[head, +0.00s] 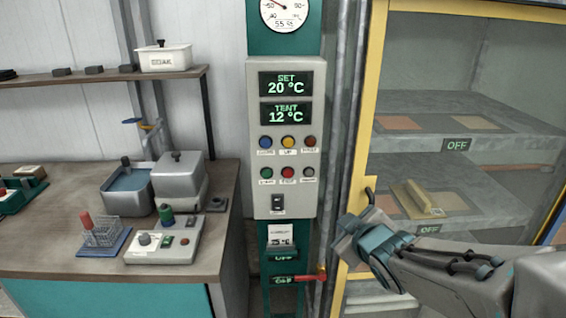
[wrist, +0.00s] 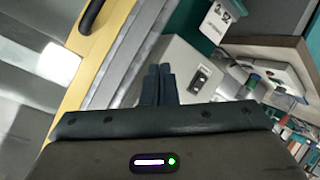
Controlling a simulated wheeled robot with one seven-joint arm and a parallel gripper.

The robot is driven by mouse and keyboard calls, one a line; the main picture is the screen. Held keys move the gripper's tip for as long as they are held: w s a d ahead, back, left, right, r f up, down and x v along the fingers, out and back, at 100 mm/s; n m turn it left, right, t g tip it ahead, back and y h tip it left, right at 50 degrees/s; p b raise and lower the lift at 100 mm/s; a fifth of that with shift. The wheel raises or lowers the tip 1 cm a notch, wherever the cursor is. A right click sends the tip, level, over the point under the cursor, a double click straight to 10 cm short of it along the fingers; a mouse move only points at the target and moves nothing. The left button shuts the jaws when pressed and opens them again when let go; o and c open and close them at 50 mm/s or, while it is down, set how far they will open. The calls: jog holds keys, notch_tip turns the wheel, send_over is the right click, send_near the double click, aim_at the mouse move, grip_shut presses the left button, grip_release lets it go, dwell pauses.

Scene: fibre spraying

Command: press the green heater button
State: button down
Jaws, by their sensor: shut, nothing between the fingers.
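The green button (head: 266,172) is at the left of the lower button row on the grey control panel (head: 257,203). Its small label is too blurred to read. My gripper (head: 347,235) is to the right of and lower than the panel, in front of the yellow cabinet frame, apart from the button. In the wrist view my gripper's dark fingers (wrist: 158,84) are shut together and hold nothing. The lower panel with a black switch (wrist: 200,82) shows just beyond them; the green button is not visible in that view.
Blue, yellow, red and grey buttons surround the green one. Displays read SET 20 °C and TENT 12 °C. The yellow-framed cabinet (head: 368,120), with its handle (head: 369,190), is to the right. A red-handled valve (head: 300,278) is below. A cluttered workbench (head: 60,255) stands left.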

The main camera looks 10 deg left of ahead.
aim_at(267, 174)
jog(key=s+a+r+n+g+y+p, duration=0.1)
jog(key=s+a+r+n+y, duration=0.1)
jog(key=a+n+y, duration=0.2)
jog(key=s+a+r+n+g+y, duration=0.2)
jog(key=a+n+y, duration=0.3)
jog(key=a, duration=0.5)
jog(key=shift+s+a+r+n+y+p, duration=0.3)
jog(key=shift+s+a+r+y+p, duration=0.1)
jog(key=shift+r+y, duration=0.3)
jog(key=shift+w, duration=0.1)
jog(key=shift+w+a+p, duration=0.15)
jog(key=shift+w+a, duration=0.2)
jog(key=shift+w, duration=1.1)
jog(key=shift+w+a+p, duration=0.15)
jog(key=shift+w+a, duration=0.15)
jog(key=shift+w, duration=1.1)
jog(key=shift+w+a+p, duration=0.15)
jog(key=shift+w+a, duration=0.2)
jog(key=shift+w, duration=1.1)
jog(key=shift+w, duration=0.1)
jog(key=shift+w+a, duration=0.1)
jog(key=shift+w, duration=0.25)
